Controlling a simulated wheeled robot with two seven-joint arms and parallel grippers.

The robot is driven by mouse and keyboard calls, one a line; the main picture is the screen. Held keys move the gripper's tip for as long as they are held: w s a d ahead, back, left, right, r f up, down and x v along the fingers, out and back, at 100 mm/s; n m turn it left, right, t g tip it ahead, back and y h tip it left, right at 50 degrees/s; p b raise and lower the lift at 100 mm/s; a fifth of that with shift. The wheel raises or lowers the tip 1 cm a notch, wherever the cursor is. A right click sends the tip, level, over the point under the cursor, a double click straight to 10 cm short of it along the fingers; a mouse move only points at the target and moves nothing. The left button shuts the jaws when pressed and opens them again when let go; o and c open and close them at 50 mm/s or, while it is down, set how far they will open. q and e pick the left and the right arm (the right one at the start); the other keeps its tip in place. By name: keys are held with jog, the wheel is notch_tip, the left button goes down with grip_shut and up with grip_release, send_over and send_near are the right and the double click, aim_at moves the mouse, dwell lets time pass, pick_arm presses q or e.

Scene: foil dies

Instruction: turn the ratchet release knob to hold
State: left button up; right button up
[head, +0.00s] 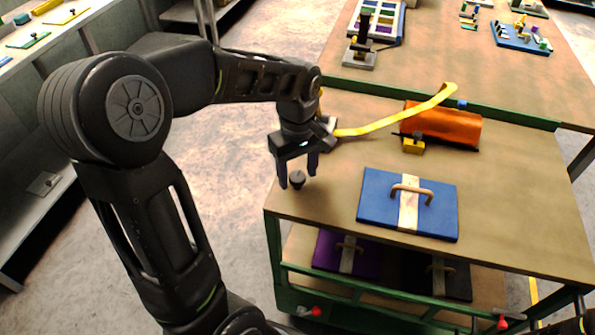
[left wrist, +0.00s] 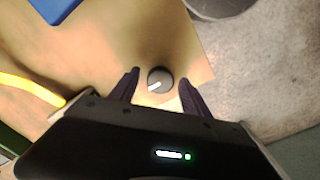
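The knob (head: 297,179) is a small dark grey round dial near the left front corner of the table top. In the left wrist view the knob (left wrist: 160,80) shows a white pointer mark aimed toward the lower left. No hold label is readable. My left gripper (head: 297,176) points down over the knob with its fingers parted. In the left wrist view the left gripper's fingertips (left wrist: 160,78) stand on either side of the knob, with a gap to it on both sides. My right gripper is not in view.
A blue board with a wooden handle (head: 433,208) lies right of the knob. Behind it are an orange roll (head: 442,125), a yellow strap (head: 395,121) and a yellow block (head: 413,145). Purple (head: 330,249) and black boards (head: 455,281) lie on the lower shelf.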

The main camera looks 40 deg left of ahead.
aim_at(298, 176)
pick_arm(q)
notch_tip(298, 176, up, 8)
jog(key=shift+f, duration=0.1)
dwell(0.6)
dwell(0.4)
